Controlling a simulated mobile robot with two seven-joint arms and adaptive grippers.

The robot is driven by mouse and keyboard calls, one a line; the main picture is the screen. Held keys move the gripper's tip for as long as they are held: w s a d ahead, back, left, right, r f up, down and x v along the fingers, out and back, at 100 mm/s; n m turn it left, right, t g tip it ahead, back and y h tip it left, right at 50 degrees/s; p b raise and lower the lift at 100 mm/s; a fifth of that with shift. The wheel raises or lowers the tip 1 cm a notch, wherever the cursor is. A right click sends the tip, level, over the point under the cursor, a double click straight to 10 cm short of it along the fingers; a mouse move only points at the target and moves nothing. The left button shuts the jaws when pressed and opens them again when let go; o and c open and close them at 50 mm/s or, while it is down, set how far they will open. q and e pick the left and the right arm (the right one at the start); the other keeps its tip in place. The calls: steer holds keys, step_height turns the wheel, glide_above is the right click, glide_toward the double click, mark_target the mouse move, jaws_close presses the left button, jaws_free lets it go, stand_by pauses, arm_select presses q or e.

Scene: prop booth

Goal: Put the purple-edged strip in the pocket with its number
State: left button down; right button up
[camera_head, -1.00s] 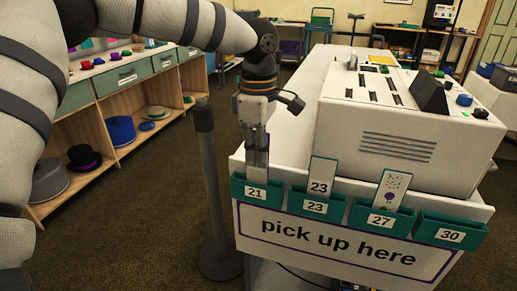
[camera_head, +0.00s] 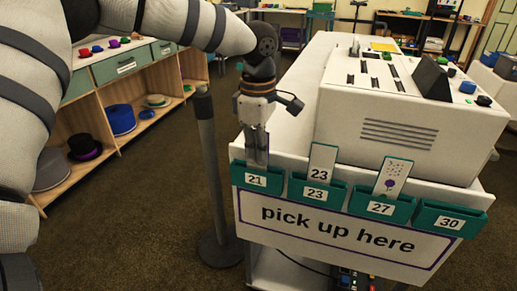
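My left gripper (camera_head: 257,155) points straight down at the pocket numbered 21 (camera_head: 255,179), at the left end of a row of teal pockets. Its fingers are close together and their tips reach the pocket's mouth. I cannot make out a purple edge there, nor tell whether a strip is between the fingers. A white strip marked 23 (camera_head: 321,160) stands in the pocket numbered 23 (camera_head: 317,194). A white strip with a purple design (camera_head: 392,176) stands in the pocket numbered 27 (camera_head: 380,208). The pocket numbered 30 (camera_head: 449,221) shows no strip. My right gripper is out of view.
The pockets hang along the front of a white counter above a "pick up here" sign (camera_head: 335,229). A white console box (camera_head: 395,125) stands behind them. A dark post (camera_head: 210,180) is left of the counter. Hat shelves (camera_head: 125,100) stand farther left.

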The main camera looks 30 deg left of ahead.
arm_select(q)
steer(key=c, duration=1.7)
jaws_free()
step_height(320, 180, up, 12)
steer(key=shift+a, duration=0.1)
